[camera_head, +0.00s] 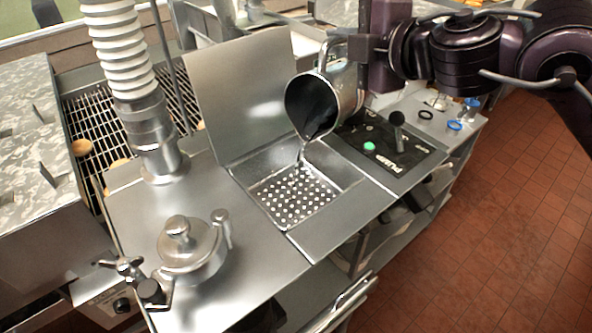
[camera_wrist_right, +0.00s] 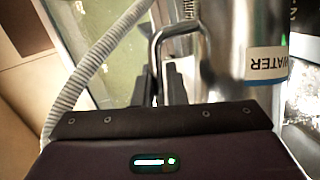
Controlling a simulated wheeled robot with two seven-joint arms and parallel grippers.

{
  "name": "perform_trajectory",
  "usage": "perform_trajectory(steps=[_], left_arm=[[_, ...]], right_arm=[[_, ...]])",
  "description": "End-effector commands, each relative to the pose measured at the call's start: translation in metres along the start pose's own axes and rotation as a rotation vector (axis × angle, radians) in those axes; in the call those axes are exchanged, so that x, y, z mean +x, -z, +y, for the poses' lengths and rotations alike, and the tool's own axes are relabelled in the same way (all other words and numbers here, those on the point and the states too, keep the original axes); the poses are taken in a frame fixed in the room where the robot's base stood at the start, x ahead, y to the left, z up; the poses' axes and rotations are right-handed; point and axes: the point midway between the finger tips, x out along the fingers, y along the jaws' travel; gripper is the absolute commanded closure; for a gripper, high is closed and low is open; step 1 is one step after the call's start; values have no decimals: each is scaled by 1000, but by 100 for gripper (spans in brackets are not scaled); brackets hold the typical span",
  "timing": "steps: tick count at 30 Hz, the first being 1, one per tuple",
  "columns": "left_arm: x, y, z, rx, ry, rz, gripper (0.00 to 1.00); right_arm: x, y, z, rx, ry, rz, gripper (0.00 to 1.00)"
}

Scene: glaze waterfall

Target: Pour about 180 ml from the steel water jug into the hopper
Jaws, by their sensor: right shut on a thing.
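The steel water jug (camera_head: 345,88) is held tilted above the hopper (camera_head: 300,190) in the head view, its mouth facing left and down. A thin stream falls from its lip into the hopper, which has a perforated plate inside and a raised steel lid behind. My right gripper (camera_head: 358,50) is shut on the jug's handle. In the right wrist view, the handle (camera_wrist_right: 157,50) passes between the fingers, and the jug (camera_wrist_right: 235,45) shows a label reading WATER. The jug's water level cannot be seen clearly. My left gripper is not in view.
A black control panel (camera_head: 385,142) with a green button and a lever stands right of the hopper. A lidded steel pot (camera_head: 188,245) is at the front left. A white ribbed hose (camera_head: 122,45) rises at left, beside a wire conveyor (camera_head: 95,120).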

Motion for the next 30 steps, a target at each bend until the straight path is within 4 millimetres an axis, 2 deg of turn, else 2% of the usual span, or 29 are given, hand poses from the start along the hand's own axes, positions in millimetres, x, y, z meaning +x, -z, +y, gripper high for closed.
perform_trajectory(steps=[2,3,6,8,11,22,30], left_arm=[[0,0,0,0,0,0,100],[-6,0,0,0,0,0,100],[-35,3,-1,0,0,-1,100],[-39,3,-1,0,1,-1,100],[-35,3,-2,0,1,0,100],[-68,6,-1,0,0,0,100],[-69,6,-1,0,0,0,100]], right_arm=[[0,1,1,-2,-4,-1,100],[0,-5,8,18,3,1,100],[4,-35,35,154,54,26,100],[8,-39,27,215,83,46,100],[10,-40,22,230,86,52,100],[12,-51,36,365,140,80,100],[14,-54,34,394,151,87,100]])
